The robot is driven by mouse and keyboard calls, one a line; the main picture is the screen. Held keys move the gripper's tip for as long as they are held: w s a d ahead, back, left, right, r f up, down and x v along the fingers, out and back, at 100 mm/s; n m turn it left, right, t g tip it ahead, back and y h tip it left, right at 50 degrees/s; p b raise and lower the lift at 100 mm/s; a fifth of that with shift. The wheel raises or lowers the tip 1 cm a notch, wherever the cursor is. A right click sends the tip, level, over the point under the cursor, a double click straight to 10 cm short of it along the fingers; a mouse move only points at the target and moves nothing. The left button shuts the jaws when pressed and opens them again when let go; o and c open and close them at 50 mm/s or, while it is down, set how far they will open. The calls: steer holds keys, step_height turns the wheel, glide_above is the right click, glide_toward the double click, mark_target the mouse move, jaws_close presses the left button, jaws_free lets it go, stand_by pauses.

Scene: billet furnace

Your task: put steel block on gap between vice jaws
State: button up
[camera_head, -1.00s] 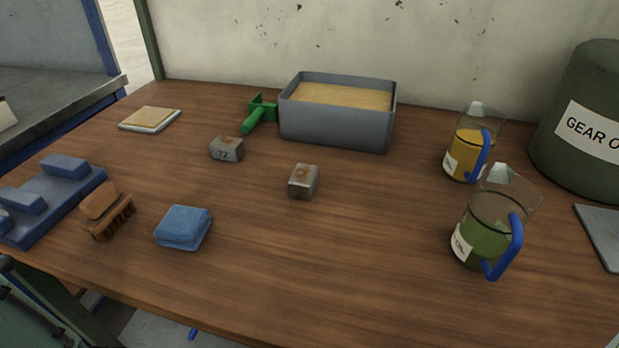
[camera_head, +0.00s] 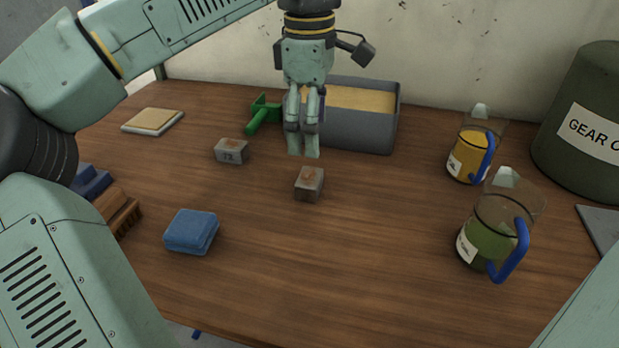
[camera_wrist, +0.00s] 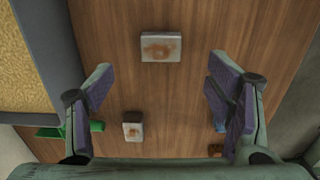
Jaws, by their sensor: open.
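Two small grey steel blocks with rusty tops lie on the wooden table. The nearer steel block (camera_head: 309,184) is near the table's middle; the farther block (camera_head: 232,151), with a dark mark on its side, is to its left. My gripper (camera_head: 303,153) hangs pointing down, above and behind the nearer block, open and empty. In the wrist view, one block (camera_wrist: 161,47) lies ahead of the open fingers (camera_wrist: 158,90) and the other (camera_wrist: 132,125) lies between them, lower down. The blue vice (camera_head: 90,182) is at the left edge, mostly hidden behind my arm.
A grey bin of sand-coloured material (camera_head: 352,131) and a green tool (camera_head: 262,114) are at the back. A blue cloth (camera_head: 191,231) and brown brush (camera_head: 119,212) lie front left, a pad (camera_head: 153,121) back left. Two jugs (camera_head: 472,152) (camera_head: 492,232) stand right. Front middle is clear.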

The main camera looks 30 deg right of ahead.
glide_above(309, 177)
step_height(309, 177, down, 5)
steer(key=shift+r, duration=0.1)
steer(key=shift+f+p, duration=0.85)
steer(key=shift+f, duration=2.15)
steer(key=shift+c, duration=0.4)
steer(key=shift+r, duration=0.1)
jaws_close()
